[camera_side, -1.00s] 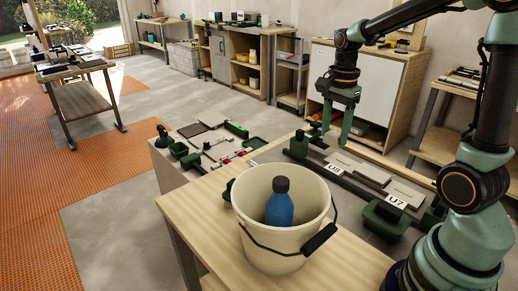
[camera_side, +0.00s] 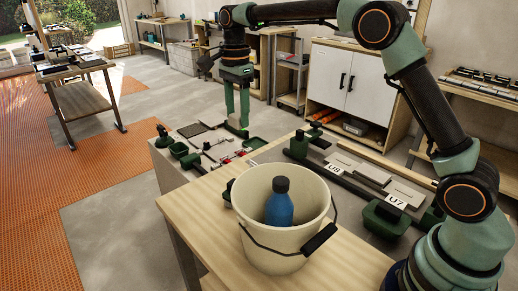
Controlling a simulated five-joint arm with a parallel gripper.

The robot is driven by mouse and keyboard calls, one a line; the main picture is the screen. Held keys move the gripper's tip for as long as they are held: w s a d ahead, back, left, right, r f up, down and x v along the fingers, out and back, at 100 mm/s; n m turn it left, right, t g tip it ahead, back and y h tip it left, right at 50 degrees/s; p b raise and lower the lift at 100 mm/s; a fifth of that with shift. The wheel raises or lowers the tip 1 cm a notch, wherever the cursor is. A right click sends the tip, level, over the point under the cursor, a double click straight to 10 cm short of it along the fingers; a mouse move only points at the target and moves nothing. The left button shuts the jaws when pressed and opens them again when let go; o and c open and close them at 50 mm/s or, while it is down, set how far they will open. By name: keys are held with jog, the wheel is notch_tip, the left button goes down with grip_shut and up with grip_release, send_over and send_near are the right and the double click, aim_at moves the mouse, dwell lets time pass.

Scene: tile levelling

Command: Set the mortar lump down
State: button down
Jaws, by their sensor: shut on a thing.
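My gripper (camera_side: 237,127) points straight down at the far end of the low work surface, behind the bucket. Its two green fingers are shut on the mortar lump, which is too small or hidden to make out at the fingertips. The fingertips are close to a small dark green tray (camera_side: 254,143). I cannot tell whether the lump touches the surface below.
A cream bucket (camera_side: 262,233) with a blue bottle (camera_side: 279,205) stands on the near wooden table (camera_side: 192,207). A rail with plates labelled U9 (camera_side: 334,168) and U7 (camera_side: 396,202) lies at right.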

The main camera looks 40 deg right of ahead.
send_over(197, 211)
notch_tip(197, 211, down, 2)
notch_tip(197, 211, down, 20)
jog(key=shift+w+r, duration=0.1)
dwell(0.4)
jog(key=shift+f, duration=0.2)
jog(key=shift+c, duration=1)
grip_release()
jog(key=shift+r, duration=0.1)
